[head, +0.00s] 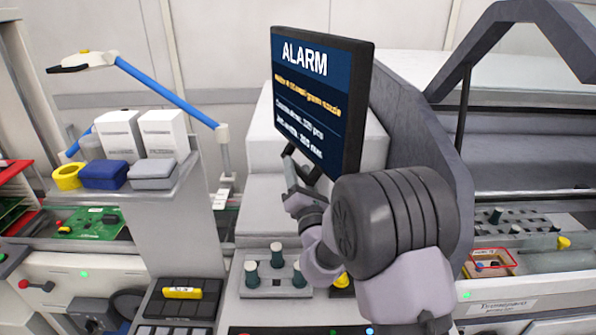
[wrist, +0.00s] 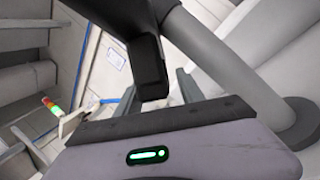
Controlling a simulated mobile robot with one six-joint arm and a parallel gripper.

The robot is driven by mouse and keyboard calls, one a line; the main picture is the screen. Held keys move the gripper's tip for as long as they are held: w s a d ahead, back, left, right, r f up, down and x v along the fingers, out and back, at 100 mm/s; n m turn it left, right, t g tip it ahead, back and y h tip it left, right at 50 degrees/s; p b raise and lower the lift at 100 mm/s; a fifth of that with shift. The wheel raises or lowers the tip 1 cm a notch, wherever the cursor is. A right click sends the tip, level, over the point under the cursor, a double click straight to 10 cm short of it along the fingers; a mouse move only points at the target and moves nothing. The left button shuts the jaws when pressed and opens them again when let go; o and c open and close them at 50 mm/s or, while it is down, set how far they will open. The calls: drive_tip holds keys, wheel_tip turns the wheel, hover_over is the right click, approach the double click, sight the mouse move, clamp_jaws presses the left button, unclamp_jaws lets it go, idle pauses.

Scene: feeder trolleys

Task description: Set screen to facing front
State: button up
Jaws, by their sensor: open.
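The screen (head: 316,98) is a dark flat panel reading ALARM in white with smaller yellow and white lines. It stands upright above the machine and is turned at an angle, so its right side edge shows. My gripper (head: 290,178) is just below the screen's lower edge, by the dark support under it. It is open. In the wrist view, my gripper (wrist: 168,88) has its fingers either side of a dark upright part, with a thick grey tube running past on the right. I cannot tell whether the fingers touch anything.
A shelf (head: 150,185) with white boxes, blue and grey cases and a yellow roll stands left. A blue lamp arm (head: 165,88) reaches over it. Several dark-green knobs (head: 276,262) stand below my gripper. A grey angled frame (head: 500,40) is at right.

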drive_tip(key=shift+c, duration=0.4)
clamp_jaws()
idle(1.1)
